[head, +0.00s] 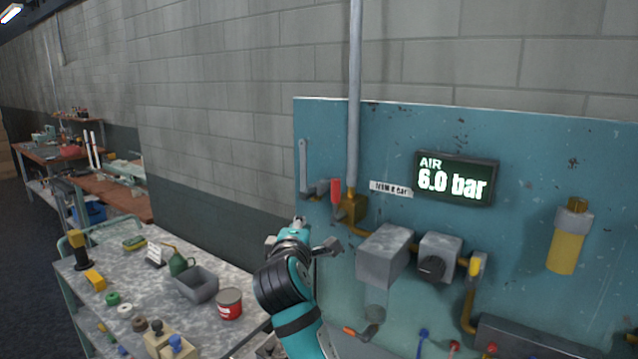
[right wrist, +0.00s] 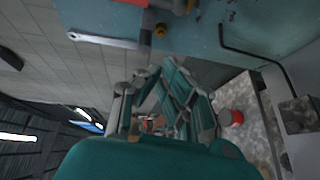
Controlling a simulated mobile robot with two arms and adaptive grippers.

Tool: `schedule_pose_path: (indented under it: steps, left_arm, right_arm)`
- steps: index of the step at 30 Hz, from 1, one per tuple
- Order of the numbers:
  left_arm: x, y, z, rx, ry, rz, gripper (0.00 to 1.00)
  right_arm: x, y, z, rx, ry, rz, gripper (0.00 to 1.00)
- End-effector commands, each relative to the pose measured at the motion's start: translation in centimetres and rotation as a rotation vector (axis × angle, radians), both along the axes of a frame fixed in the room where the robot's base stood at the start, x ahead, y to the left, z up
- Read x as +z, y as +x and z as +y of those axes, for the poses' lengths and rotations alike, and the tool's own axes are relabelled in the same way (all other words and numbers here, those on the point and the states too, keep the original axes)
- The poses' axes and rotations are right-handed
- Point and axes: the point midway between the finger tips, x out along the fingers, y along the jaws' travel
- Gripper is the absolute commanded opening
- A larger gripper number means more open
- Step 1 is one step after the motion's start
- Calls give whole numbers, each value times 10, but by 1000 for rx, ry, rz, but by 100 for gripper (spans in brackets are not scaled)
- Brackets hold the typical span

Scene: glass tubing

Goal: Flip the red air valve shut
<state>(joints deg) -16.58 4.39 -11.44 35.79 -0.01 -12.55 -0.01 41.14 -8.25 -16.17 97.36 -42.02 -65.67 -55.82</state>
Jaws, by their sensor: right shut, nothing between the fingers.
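The red air valve handle (head: 336,189) stands upright on the blue panel, just left of a brass fitting (head: 352,208) at the foot of a vertical grey pipe. In the right wrist view, part of a red handle (right wrist: 137,3) shows at the top edge. My right gripper (head: 299,222) is shut and empty, below and left of the handle and apart from it. Its fingers (right wrist: 150,72) also show in the right wrist view. The display (head: 455,180) reads "AIR 6.0 bar". My left gripper is not in view.
Grey boxes (head: 386,252), a black knob (head: 432,268) and a yellow cylinder (head: 566,240) project from the panel right of my arm. A metal workbench (head: 130,265) at lower left carries a grey bin (head: 196,285) and a red tin (head: 229,304). A wrench (head: 303,165) hangs left of the handle.

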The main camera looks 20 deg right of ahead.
Motion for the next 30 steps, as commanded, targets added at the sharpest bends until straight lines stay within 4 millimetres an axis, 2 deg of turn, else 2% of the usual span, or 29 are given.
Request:
schedule_pose_path:
  steps: [1,2,6,12,15,20,27,30]
  left_arm:
    - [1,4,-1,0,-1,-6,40]
    - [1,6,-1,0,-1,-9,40]
    - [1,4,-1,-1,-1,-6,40]
    - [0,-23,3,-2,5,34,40]
    - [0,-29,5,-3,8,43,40]
    - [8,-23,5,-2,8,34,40]
    - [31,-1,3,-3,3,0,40]
    - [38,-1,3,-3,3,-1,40]
  right_arm:
    - [22,3,4,-1,-40,-24,0]
    - [31,4,5,-4,-61,-34,0]
    - [49,6,8,-8,-104,-53,0]
    - [49,6,8,-8,-104,-53,0]
    - [49,7,7,-8,-102,-52,0]
    - [51,18,2,-10,-103,-51,0]
    - [53,59,-14,-10,-103,-50,0]
    - [51,75,-20,-9,-101,-49,0]
